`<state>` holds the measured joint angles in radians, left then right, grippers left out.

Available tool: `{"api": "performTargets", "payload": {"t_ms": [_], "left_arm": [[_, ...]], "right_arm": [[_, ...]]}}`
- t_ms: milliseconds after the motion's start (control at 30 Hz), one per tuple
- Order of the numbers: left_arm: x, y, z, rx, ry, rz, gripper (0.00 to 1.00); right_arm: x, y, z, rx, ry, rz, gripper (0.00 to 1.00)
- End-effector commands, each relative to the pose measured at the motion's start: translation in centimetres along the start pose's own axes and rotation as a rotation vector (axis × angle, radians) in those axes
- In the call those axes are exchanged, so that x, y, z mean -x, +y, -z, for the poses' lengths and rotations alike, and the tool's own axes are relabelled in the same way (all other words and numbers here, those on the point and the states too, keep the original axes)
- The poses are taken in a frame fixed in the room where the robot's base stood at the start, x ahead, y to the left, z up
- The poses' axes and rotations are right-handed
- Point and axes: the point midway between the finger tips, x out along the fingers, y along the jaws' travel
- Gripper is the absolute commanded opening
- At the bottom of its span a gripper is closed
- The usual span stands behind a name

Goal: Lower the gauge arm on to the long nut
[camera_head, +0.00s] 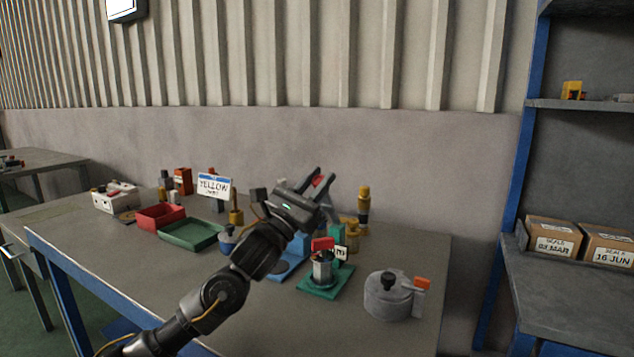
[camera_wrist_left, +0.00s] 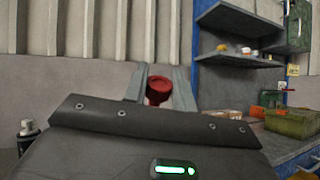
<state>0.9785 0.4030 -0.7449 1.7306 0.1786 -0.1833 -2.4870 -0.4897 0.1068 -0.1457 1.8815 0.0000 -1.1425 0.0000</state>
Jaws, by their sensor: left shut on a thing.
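My left gripper (camera_head: 322,184) is raised above the middle of the bench, shut on a red piece (camera_head: 318,181). In the left wrist view the red piece (camera_wrist_left: 158,90) looks like a round knob between the two fingers (camera_wrist_left: 157,85). Whether it belongs to the gauge arm I cannot tell. A metal hex piece, seemingly the long nut (camera_head: 322,268), stands upright on a teal base (camera_head: 322,289) below and slightly right of the gripper. A red block (camera_head: 322,243) shows just above it, beside a small numbered tag (camera_head: 341,253). My right gripper is not in view.
A grey round pot (camera_head: 390,298) with an orange tab stands at the right of the bench. A blue stand (camera_head: 287,267) is partly hidden behind my arm. Red (camera_head: 160,217) and green (camera_head: 189,234) trays lie left. A yellow-topped post (camera_head: 363,200) rises behind.

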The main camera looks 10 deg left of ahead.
Motion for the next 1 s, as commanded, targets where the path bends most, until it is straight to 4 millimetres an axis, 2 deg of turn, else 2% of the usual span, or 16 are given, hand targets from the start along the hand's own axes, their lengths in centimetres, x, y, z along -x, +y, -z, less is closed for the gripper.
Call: {"api": "performTargets", "payload": {"t_ms": [33,200,233,400,667,767,867,1000], "left_arm": [[0.3,-0.3,1.2,0.001,0.027,0.005,0.0],[0.3,-0.3,1.2,0.001,0.028,0.004,0.0],[0.3,-0.3,1.2,0.001,0.028,0.004,0.28],[0.3,-0.2,0.9,0.0,0.02,0.003,0.48],[0.3,0.0,0.5,-0.001,0.012,0.001,0.48],[0.9,0.0,0.5,-0.001,0.012,0.001,0.48],[2.3,-0.1,0.5,-0.001,0.011,0.002,0.48],[5.2,0.0,0.5,-0.001,0.012,0.001,0.48]], "right_arm": [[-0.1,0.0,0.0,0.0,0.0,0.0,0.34],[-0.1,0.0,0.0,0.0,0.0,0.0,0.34],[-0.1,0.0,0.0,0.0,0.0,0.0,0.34],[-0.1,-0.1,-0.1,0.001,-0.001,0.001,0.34],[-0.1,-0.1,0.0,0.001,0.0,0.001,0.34],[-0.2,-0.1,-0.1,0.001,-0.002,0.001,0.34],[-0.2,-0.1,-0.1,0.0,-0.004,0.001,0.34],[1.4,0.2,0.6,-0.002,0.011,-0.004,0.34]]}}
